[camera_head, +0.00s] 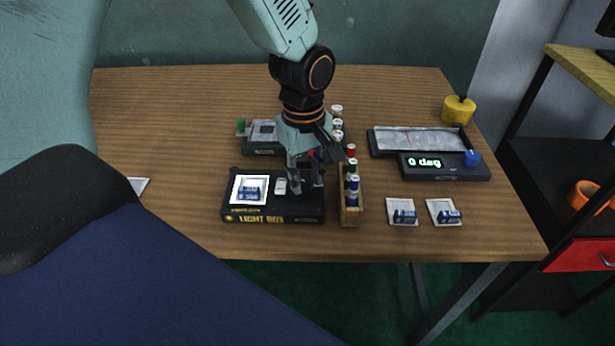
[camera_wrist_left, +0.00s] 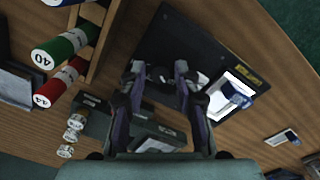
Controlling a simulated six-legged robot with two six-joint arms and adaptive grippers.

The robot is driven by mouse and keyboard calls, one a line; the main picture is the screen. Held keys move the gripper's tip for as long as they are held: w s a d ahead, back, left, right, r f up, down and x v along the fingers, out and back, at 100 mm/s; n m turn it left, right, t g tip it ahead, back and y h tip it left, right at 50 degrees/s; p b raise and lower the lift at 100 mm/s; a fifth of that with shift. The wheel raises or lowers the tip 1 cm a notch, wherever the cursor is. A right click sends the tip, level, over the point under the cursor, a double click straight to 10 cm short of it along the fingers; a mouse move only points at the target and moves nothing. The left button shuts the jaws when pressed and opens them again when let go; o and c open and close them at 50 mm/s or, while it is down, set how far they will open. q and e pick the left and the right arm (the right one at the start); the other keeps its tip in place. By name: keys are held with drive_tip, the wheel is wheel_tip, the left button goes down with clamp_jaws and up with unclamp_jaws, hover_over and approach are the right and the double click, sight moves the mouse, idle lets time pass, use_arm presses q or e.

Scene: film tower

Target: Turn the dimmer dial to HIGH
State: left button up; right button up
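The black light box (camera_head: 272,215) with yellow "LIGHT BOX" lettering lies near the table's front edge. Its white panel (camera_head: 237,190) is lit, with a small blue film roll (camera_head: 252,192) on it; the lit panel also shows in the left wrist view (camera_wrist_left: 217,104). A pale switch (camera_head: 281,186) sits beside the panel. My left gripper (camera_head: 305,184) points down over the box's right part. In the left wrist view its two fingers (camera_wrist_left: 158,70) are apart, with a dark shape between them that may be the dimmer dial. The fingers hide the dial in the head view; its setting is unreadable. My right gripper is not in view.
A wooden rack (camera_head: 350,215) of film rolls stands close right of the box. A grey device (camera_head: 262,149) stands behind it. Two white cards (camera_head: 402,220) with rolls, a device reading "0 deg" (camera_head: 425,162) and a yellow container (camera_head: 458,110) are at right. The table's left is mostly clear.

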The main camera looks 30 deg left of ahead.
use_arm(q)
drive_tip(key=shift+s, duration=0.25)
drive_tip(key=shift+w+a+f, duration=0.1)
drive_tip(key=shift+w+a, duration=0.05)
drive_tip(key=shift+w, duration=0.05)
drive_tip(key=shift+c, duration=0.4)
drive_tip(key=shift+w, duration=0.1)
drive_tip(key=shift+c, duration=0.8)
clamp_jaws()
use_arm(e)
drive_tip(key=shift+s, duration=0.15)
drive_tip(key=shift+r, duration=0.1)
